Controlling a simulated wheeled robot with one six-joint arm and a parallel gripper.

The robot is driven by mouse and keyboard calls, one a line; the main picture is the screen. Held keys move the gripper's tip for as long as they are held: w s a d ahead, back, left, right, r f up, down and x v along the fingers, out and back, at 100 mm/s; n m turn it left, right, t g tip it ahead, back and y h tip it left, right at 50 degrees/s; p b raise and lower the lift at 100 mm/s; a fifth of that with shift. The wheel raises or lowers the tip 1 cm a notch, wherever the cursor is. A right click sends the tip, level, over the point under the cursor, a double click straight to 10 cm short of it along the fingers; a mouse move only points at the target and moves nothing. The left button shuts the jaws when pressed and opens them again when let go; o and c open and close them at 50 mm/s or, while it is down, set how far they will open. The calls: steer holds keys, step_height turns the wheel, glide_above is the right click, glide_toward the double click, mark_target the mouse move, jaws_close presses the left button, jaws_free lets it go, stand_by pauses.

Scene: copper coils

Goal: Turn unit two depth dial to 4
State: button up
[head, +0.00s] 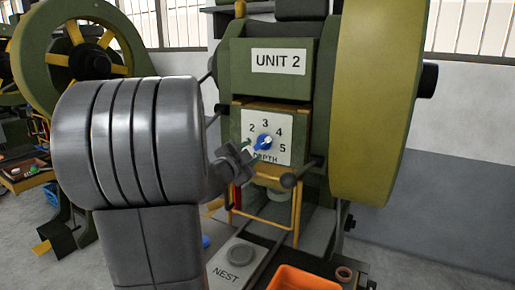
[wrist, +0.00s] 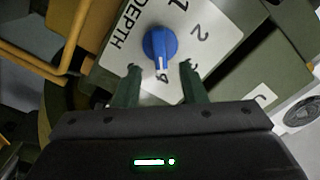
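The unit two depth dial is a blue knob (head: 264,142) on a white plate (head: 285,151) marked 2, 3, 4, 5 and DEPTH. In the wrist view, the blue knob (wrist: 160,45) has a white pointer mark facing down at the numeral that reads as 4. The 3 is partly covered by a finger. My gripper (head: 248,157) is at the lower left of the plate and covers the 1. In the wrist view, my gripper (wrist: 158,73) is open, its two green fingers apart and empty.
The UNIT 2 label (head: 279,60) is above the dial on the green press. A large flywheel (head: 377,100) is at the right. An orange bin (head: 302,279) and NEST plate (head: 234,268) are below.

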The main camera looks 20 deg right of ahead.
mark_target(261, 145)
steer(key=v, duration=0.7)
steer(key=shift+s+a, duration=0.25)
steer(key=shift+a, duration=0.05)
steer(key=shift+w+d, duration=0.1)
steer(key=x, duration=1.3)
steer(key=shift+w+d, duration=0.15)
steer(key=shift+d, duration=0.1)
steer(key=shift+n, duration=0.3)
